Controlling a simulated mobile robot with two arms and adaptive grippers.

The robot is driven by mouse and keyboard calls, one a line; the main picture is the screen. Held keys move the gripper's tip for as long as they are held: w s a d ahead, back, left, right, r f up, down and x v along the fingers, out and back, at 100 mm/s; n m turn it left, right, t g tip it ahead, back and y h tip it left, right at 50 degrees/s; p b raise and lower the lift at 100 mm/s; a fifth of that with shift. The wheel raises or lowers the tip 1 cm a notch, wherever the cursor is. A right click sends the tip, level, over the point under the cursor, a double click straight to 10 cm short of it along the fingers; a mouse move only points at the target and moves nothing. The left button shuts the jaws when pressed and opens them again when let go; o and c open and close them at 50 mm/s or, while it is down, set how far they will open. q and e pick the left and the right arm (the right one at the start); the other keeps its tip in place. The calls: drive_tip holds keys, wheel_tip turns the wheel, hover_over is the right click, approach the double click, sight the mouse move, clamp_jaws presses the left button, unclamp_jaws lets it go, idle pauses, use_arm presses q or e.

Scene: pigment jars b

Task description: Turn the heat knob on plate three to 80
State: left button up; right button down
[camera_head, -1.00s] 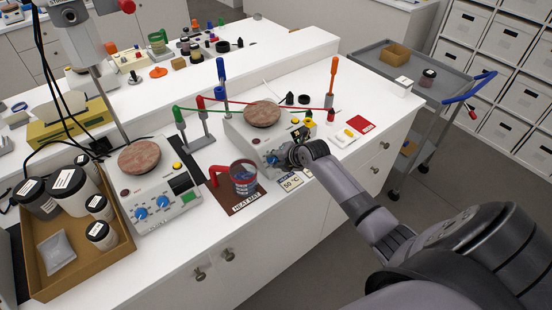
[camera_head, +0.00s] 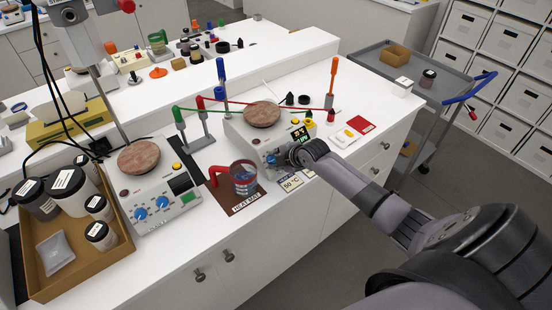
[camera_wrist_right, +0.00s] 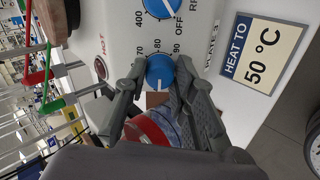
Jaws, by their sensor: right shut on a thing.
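Plate three (camera_head: 235,130) is the right-hand white hot plate, with a round reddish-brown top (camera_head: 262,114). In the wrist view, its front (camera_wrist_right: 205,20) carries a blue knob (camera_wrist_right: 160,68) with 70, 80 and 90 printed around it. My right gripper (camera_wrist_right: 157,80) is shut on this knob, one finger on each side. A pale mark shows on the knob, but I cannot tell its exact setting. In the head view, my right gripper (camera_head: 280,160) is at the plate's front and largely hides the knob. My left gripper is out of view.
A second blue knob (camera_wrist_right: 163,5) sits beside the held one. A card reading "HEAT TO 50 °C" (camera_wrist_right: 262,52) lies beside the plate. A red-handled mug (camera_head: 243,178) stands on a brown mat (camera_head: 246,205) close by. Another hot plate (camera_head: 175,195) stands to the left.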

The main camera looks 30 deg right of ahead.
drive_tip(key=m, duration=0.3)
drive_tip(key=shift+m, duration=0.3)
drive_tip(key=m, duration=0.4)
drive_tip(key=shift+f+m, duration=0.1)
drive_tip(key=shift+m, duration=0.2)
drive_tip(key=m, duration=0.4)
drive_tip(key=shift+a+m, duration=0.1)
drive_tip(key=shift+m, duration=0.2)
drive_tip(key=m, duration=0.4)
drive_tip(key=shift+m, duration=0.3)
drive_tip(key=m, duration=0.9)
drive_tip(key=shift+a, duration=0.1)
drive_tip(key=m, duration=0.4)
drive_tip(key=shift+m, duration=2)
